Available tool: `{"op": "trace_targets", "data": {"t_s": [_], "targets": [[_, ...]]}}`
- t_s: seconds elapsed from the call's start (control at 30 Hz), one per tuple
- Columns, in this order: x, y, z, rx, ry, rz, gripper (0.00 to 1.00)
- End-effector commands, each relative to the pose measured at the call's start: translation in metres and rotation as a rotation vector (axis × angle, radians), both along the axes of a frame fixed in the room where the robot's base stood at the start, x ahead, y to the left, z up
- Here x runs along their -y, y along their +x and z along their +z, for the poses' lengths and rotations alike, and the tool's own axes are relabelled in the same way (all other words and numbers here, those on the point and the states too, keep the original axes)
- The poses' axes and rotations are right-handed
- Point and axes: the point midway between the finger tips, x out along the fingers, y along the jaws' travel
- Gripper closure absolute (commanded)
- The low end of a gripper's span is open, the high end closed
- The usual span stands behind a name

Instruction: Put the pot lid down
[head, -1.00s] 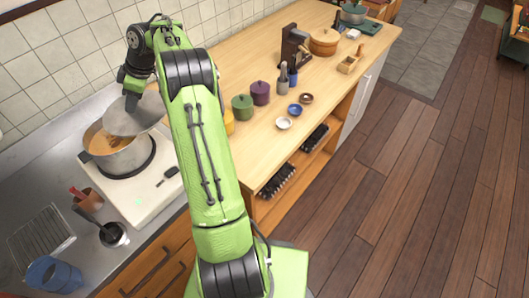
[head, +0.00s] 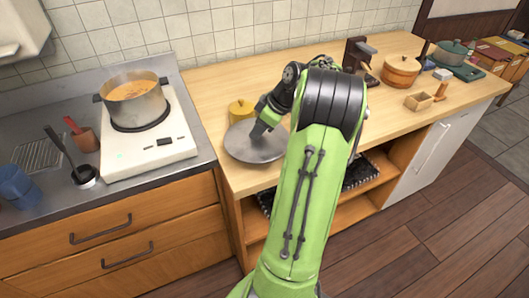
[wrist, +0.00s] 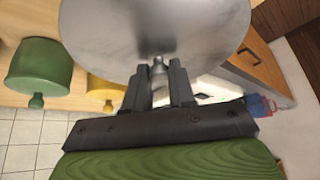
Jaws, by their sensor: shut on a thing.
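The pot lid (head: 248,147) is a round grey metal disc, held over the left end of the wooden counter in the head view. In the wrist view the lid (wrist: 155,30) fills the top of the picture, with its small knob between the fingers. My gripper (wrist: 158,75) is shut on that knob; in the head view my gripper (head: 265,130) is above the lid's right part. I cannot tell whether the lid touches the counter. The pot (head: 136,101) stands uncovered on the white hob at the left, with orange soup in it.
A yellow canister (head: 240,110) stands just behind the lid. A green canister (wrist: 38,68) shows in the wrist view. The wooden counter (head: 215,95) has bare room behind and left of the lid. The white hob (head: 150,150) is to the left. A wooden pot (head: 401,71) stands farther right.

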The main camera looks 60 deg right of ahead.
Motion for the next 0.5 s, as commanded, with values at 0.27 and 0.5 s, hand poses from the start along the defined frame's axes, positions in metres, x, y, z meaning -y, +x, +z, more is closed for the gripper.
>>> {"op": "trace_targets", "data": {"t_s": [0.27,0.5], "targets": [[0.0,-0.001,-0.056,-0.001,0.002,-0.001,1.0],[0.001,0.0,-0.056,0.0,-0.002,-0.002,1.0]]}}
